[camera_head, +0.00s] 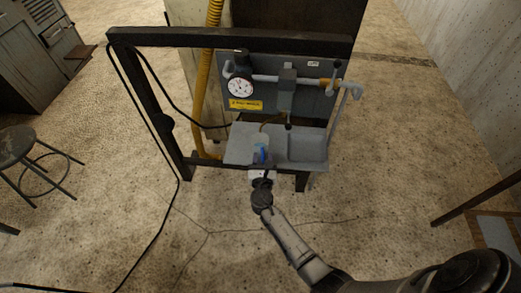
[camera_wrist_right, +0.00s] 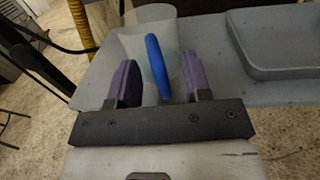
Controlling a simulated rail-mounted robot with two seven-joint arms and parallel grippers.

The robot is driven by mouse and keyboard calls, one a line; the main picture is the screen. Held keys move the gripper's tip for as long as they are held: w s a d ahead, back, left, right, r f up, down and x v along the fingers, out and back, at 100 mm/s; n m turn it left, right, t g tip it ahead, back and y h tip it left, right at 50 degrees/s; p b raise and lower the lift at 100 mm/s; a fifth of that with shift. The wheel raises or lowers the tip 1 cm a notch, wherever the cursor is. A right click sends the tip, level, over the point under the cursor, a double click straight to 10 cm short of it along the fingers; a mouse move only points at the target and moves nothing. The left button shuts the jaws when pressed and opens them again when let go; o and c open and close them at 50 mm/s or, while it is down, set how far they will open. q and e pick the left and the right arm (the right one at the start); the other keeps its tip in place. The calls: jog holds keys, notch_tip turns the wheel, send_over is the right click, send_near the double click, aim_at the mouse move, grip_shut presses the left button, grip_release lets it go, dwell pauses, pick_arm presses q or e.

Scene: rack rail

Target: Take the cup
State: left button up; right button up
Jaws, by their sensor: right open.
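A translucent cup (camera_head: 260,139) with a blue handle stands on the left part of the grey shelf of the rack. In the right wrist view the cup (camera_wrist_right: 134,45) is just beyond my fingers, its blue handle (camera_wrist_right: 156,62) toward me. My right gripper (camera_head: 262,161) is at the front edge of the shelf, in front of the cup. In the wrist view its two purple fingers (camera_wrist_right: 160,72) are apart, one on each side of the handle, with gaps showing between. My left gripper is in no view.
The grey shelf (camera_head: 240,155) has a recessed basin (camera_head: 307,146) to the right of the cup. Behind is a panel with a round gauge (camera_head: 240,86), pipe and valve. A dark frame (camera_head: 150,105) surrounds it. A stool (camera_head: 18,146) stands at left.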

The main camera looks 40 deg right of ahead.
jog(key=shift+c, duration=0.2)
grip_shut()
jog(key=shift+r, duration=0.1)
dwell(0.4)
